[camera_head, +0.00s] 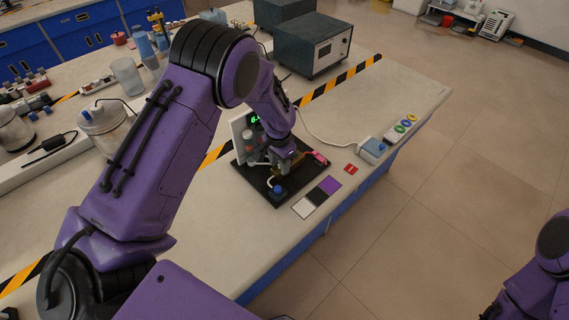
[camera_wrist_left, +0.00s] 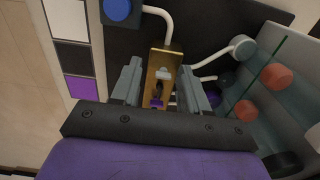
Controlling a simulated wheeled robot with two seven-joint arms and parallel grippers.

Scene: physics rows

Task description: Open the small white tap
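The small white tap (camera_wrist_left: 163,73) sits on a gold-coloured block in the left wrist view, with a small purple part (camera_wrist_left: 157,102) below it. My left gripper (camera_wrist_left: 163,88) has its two grey fingers apart, one on each side of the block. I cannot tell whether either finger touches it. In the head view the left gripper (camera_head: 287,163) is low over the black base plate (camera_head: 262,186), and the arm hides most of the tap. My right arm shows at the lower right; its gripper is out of the picture.
A blue knob (camera_head: 279,189) stands at the plate's front, and an upright panel with a green display (camera_head: 255,120) behind. Red knobs (camera_wrist_left: 277,77) are close on the right in the wrist view. A pink object (camera_head: 320,158) and colour cards (camera_head: 316,197) lie nearby.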

